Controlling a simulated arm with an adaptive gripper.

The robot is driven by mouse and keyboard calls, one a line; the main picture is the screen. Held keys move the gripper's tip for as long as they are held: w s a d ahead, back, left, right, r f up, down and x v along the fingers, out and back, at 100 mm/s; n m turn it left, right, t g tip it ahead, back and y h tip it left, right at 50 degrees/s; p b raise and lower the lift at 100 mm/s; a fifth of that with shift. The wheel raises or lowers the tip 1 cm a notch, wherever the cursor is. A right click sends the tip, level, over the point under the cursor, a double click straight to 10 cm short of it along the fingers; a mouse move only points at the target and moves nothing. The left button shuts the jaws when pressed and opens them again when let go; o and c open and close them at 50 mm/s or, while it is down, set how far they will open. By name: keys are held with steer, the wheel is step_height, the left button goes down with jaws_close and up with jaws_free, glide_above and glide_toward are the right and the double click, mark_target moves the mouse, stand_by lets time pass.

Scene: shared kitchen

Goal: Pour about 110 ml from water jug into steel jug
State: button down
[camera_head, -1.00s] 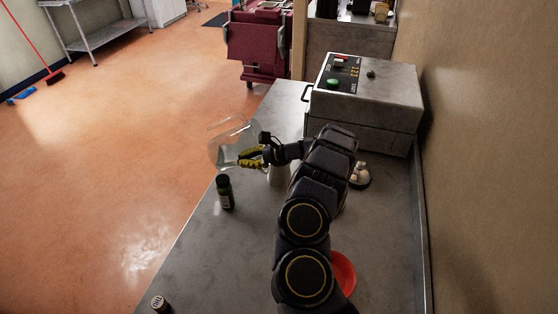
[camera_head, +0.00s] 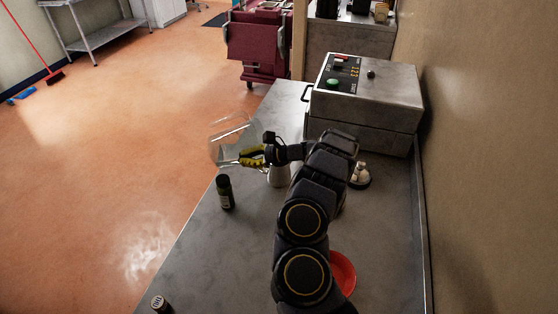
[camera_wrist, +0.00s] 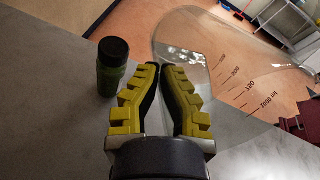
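The clear water jug (camera_head: 226,143) is held off the left edge side of the counter and looks tilted; clear liquid seems to show low in it. In the wrist view the jug (camera_wrist: 235,85) fills the right side, with dark volume marks. My gripper (camera_head: 252,157) has its yellow fingers closed together at the jug's side; the wrist view shows the fingertips (camera_wrist: 163,72) nearly meeting, with the gripped part hidden. The pale steel jug (camera_head: 279,177) stands on the counter just below my gripper, its upper part hidden by the gripper and wrist.
A dark bottle with a black cap (camera_head: 225,192) stands close to the left of the steel jug. A small jar (camera_head: 159,303) is at the near left edge. A red dish (camera_head: 343,270) lies beside my arm. A grey machine (camera_head: 366,95) stands at the back right, with a small holder (camera_head: 360,175) before it.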

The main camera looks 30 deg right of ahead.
steer(key=shift+s+d+r+t+y, duration=0.3)
steer(key=shift+d+r+y, duration=0.1)
steer(key=shift+d+y, duration=0.15)
stand_by(1.4)
steer(key=shift+w+a+f+g+h, duration=0.3)
steer(key=shift+a+h, duration=0.1)
steer(key=shift+h, duration=0.1)
steer(key=shift+w+a+f+g+h, duration=0.15)
steer(key=shift+a+g+h, duration=0.15)
steer(key=shift+a+h, duration=0.15)
steer(key=shift+f+g+h, duration=0.35)
steer(key=shift+g+h, duration=0.05)
steer(key=shift+h, duration=0.3)
steer(key=shift+w+a+r+h, duration=0.1)
steer(key=shift+a+r+h, duration=0.05)
steer(key=shift+h, duration=0.15)
steer(key=shift+f+g, duration=0.2)
steer(key=shift+g, duration=0.1)
steer(key=shift+a+f, duration=0.1)
stand_by(0.4)
